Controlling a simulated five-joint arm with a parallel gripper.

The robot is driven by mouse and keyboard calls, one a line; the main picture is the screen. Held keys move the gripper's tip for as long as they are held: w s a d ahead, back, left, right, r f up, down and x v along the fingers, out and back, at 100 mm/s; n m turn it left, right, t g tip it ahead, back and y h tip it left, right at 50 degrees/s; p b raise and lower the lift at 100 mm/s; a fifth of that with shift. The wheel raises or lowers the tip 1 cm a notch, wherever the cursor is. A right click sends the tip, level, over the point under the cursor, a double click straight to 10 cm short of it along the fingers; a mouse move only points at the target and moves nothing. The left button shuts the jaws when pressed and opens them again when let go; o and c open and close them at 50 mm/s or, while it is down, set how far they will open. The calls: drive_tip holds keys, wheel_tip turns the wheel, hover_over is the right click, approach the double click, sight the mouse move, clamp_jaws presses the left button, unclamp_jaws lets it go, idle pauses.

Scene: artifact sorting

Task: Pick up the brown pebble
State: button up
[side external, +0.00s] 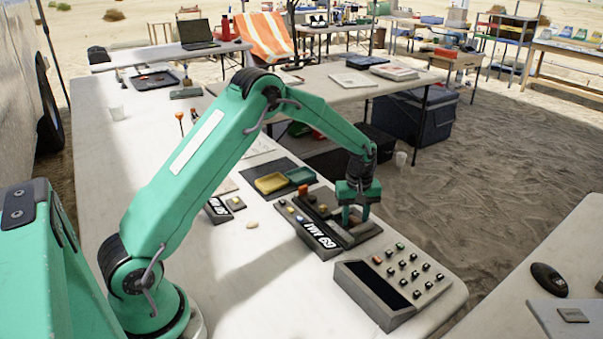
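My gripper (356,214) points down over the right end of the dark sorting tray (318,238), which has white lettering on its front. Its two green fingers stand apart, and I see nothing clearly held between them. Several small pebbles lie at the tray's left side, including a brown-orange piece (303,191) at its back edge. They are too small to tell which one is the brown pebble. The gripper is to the right of them. What lies directly under the fingers is partly hidden.
A grey panel with rows of small dark pieces (402,274) sits just right of the tray. Yellow (270,183) and green (300,175) dishes stand behind it. A pale pebble (252,225) lies on the white table. The table's front middle is clear.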

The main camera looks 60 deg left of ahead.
sight(356, 221)
idle(0.4)
drive_tip(key=c, duration=0.7)
drive_tip(key=shift+r, duration=0.2)
drive_tip(key=shift+r, duration=0.6)
drive_tip(key=r, duration=0.1)
drive_tip(key=d+r, duration=0.1)
drive_tip(key=r, duration=0.1)
drive_tip(key=shift+s+r, duration=0.1)
drive_tip(key=shift+s, duration=0.05)
drive_tip(key=s+d+r, duration=0.1)
drive_tip(key=d+r, duration=0.1)
drive_tip(key=d, duration=0.1)
drive_tip(key=s+d+r, duration=0.2)
drive_tip(key=d, duration=0.1)
drive_tip(key=s+d+r, duration=0.1)
drive_tip(key=d+r, duration=0.1)
drive_tip(key=d, duration=0.1)
drive_tip(key=shift+s+d+r, duration=0.1)
drive_tip(key=shift+s+d, duration=0.2)
drive_tip(key=shift+s, duration=0.05)
